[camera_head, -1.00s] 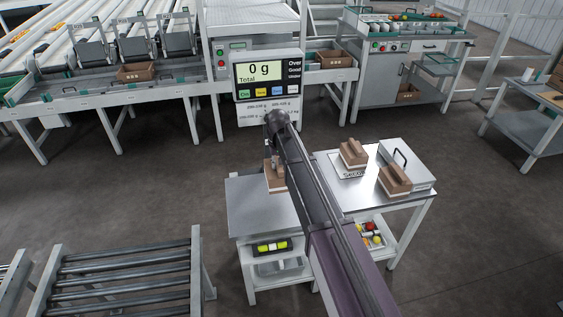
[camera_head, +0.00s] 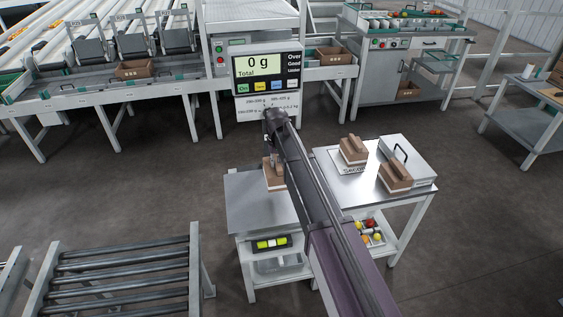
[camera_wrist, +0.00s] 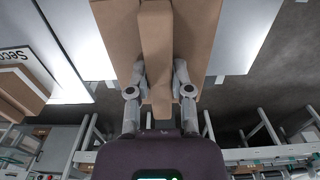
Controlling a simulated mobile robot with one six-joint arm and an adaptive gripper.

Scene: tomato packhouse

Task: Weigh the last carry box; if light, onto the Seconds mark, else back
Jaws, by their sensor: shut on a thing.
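My gripper (camera_wrist: 160,85) is shut on the raised handle of a brown carry box (camera_wrist: 205,30), which fills the top of the wrist view. In the head view the held box (camera_head: 272,178) is partly hidden behind my arm, over the left steel table (camera_head: 250,210); I cannot tell whether it touches the top. The scale display (camera_head: 262,66) reads 0 g Total. One carry box (camera_head: 353,150) stands on the Seconds mark (camera_head: 352,170) on the right table. Another carry box (camera_head: 396,178) stands in front of the lidded case.
A white case (camera_head: 408,160) with a black handle lies on the right table (camera_head: 375,197). Lower shelves hold a yellow-green item (camera_head: 271,243) and some tomatoes (camera_head: 370,225). A roller conveyor (camera_head: 125,265) stands at lower left. Open floor lies at left and right.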

